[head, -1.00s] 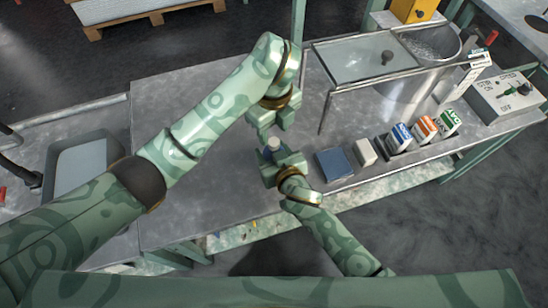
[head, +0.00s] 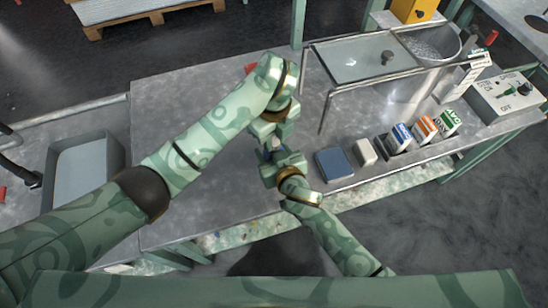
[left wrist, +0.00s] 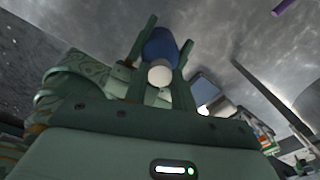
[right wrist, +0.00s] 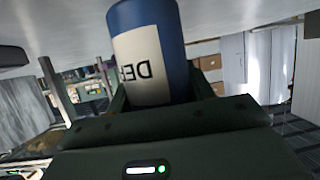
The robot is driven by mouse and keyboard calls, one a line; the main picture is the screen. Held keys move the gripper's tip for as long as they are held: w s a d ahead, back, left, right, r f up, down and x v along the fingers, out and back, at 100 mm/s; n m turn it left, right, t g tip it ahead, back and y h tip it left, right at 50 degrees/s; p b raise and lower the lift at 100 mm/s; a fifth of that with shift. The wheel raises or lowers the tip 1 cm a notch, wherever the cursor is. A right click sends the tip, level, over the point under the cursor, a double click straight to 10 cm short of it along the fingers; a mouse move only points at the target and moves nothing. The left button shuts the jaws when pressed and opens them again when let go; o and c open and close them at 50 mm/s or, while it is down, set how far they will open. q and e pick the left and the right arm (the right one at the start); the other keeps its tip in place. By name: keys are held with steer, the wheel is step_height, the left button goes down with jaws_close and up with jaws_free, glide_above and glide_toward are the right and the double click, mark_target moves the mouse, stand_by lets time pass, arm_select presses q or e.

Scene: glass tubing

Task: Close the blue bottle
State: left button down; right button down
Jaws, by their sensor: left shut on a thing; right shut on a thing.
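The blue bottle (right wrist: 182,40) stands out large in the right wrist view, with a pale label whose lettering appears upside down. My right gripper (head: 282,163) is shut on it, in front of my left gripper in the head view. My left gripper (head: 266,143) is shut on a small pale, rounded cap (left wrist: 160,75), close to the bottle. In the left wrist view the blue bottle (left wrist: 160,45) shows just beyond the cap, between the fingers. I cannot tell whether the cap touches the bottle's mouth. In the head view the grippers mostly hide both.
A blue flat block (head: 333,163) and a pale block (head: 365,152) lie right of my grippers, with several small cartons (head: 424,128) beyond. A grey basin (head: 84,165) is at left. The bench's left part is clear.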

arm_select(q)
steer(key=m, duration=0.3)
steer(key=shift+m, duration=0.3)
steer(key=m, duration=0.4)
steer(key=shift+m, duration=0.4)
steer(key=c, duration=1.2)
jaws_free()
steer(key=shift+o, duration=0.2)
steer(key=shift+r, duration=2.25)
steer(key=shift+c, duration=0.2)
